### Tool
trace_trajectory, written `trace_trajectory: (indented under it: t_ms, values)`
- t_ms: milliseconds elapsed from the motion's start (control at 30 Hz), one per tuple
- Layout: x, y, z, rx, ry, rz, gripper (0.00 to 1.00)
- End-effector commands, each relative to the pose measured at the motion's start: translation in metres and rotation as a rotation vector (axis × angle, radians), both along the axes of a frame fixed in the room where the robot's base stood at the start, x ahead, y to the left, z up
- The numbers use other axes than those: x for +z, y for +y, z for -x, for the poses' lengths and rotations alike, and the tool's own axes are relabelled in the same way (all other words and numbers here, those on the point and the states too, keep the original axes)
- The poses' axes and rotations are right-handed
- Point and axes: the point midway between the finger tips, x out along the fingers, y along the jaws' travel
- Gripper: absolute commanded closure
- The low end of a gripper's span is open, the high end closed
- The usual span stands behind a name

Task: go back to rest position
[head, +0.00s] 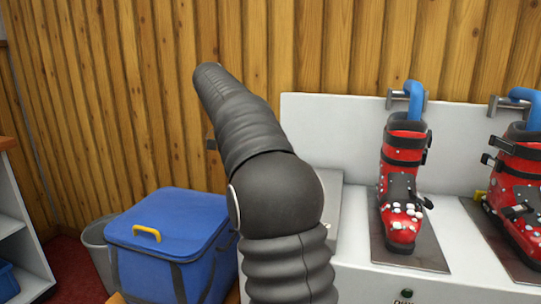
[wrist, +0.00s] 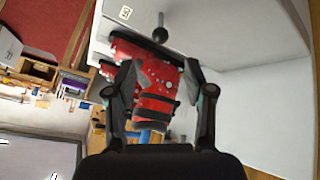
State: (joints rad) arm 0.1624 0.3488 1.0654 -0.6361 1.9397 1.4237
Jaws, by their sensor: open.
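My gripper (wrist: 158,74) shows in the wrist view with its two dark fingers spread apart. A red ski boot (wrist: 150,84) appears between the fingers in that view, with part of it hidden behind them. I see no contact, and its distance is hard to judge. My dark ribbed arm crosses the middle of the head view, and the gripper is not visible there.
In the head view, two red ski boots (head: 403,180) (head: 518,185) stand on dark plates on a white bench (head: 350,270), with blue hooked pieces (head: 415,98) at their tops. A blue box (head: 165,235) and a grey bin (head: 97,250) are at left. A wooden wall (head: 120,90) rises behind.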

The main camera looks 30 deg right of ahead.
Motion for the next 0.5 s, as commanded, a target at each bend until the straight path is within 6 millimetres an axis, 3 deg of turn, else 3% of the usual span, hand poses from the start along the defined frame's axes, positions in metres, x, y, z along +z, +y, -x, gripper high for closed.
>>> trace_trajectory:
  t_ms: [367, 500]
  values:
    - [0.000, 0.001, 0.002, 0.012, 0.001, -0.005, 0.47]
    - [0.000, 0.011, 0.013, 0.119, 0.004, -0.051, 0.47]
